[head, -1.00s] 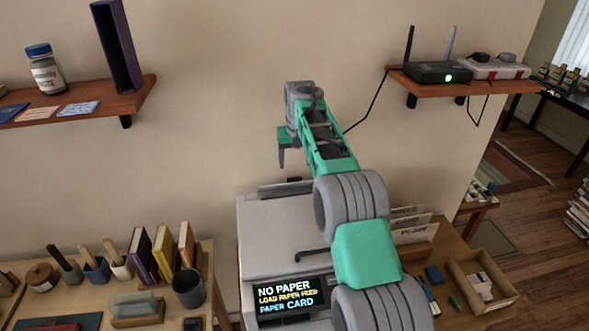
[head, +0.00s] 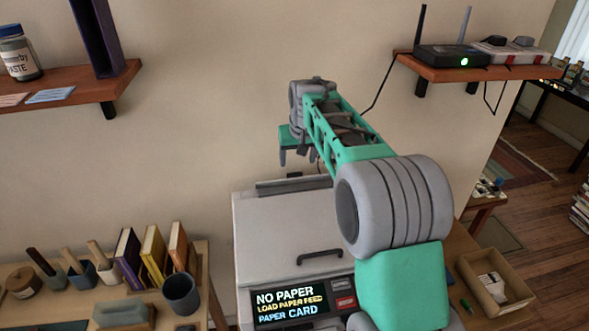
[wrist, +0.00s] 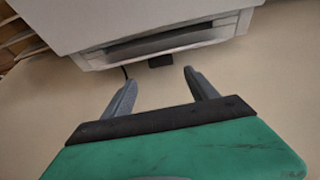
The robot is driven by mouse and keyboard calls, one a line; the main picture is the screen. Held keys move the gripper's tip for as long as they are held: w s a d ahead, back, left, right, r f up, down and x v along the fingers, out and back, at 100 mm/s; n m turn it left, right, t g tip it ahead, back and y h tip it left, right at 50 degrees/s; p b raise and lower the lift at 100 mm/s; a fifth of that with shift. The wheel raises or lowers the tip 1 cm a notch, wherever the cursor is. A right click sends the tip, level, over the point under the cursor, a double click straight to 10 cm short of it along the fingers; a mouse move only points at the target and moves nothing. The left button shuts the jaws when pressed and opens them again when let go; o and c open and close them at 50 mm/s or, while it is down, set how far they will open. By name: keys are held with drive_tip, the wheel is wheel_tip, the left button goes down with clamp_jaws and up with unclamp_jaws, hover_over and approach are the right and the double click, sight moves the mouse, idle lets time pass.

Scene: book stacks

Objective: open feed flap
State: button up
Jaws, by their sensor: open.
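The pale grey printer (head: 275,225) stands below my arm, its screen (head: 287,304) reading "NO PAPER, LOAD PAPER FEED". A grey strip (head: 292,185), which looks like the feed flap, runs along its rear top edge, partly hidden by my arm. My gripper (head: 298,157) is open and empty above and behind that edge, near the wall. In the wrist view, the printer (wrist: 150,15) shows a long recessed slot (wrist: 155,42) and a small dark tab (wrist: 161,61) below it. My open fingers (wrist: 159,78) point toward the tab, apart from it.
A black handle (head: 320,254) is on the printer's top. A shelf with a router (head: 450,57) is at right, its cable hanging along the wall. Another shelf (head: 100,85) is at upper left. Books and a dark cup (head: 181,294) stand left of the printer.

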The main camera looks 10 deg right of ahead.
sight(295, 176)
drive_tip(key=p+x, duration=0.1)
drive_tip(key=x, duration=0.6)
drive_tip(key=shift+a+f+p, duration=0.1)
drive_tip(key=shift+f+p, duration=0.2)
drive_tip(key=shift+p, duration=0.1)
drive_tip(key=shift+c, duration=0.4)
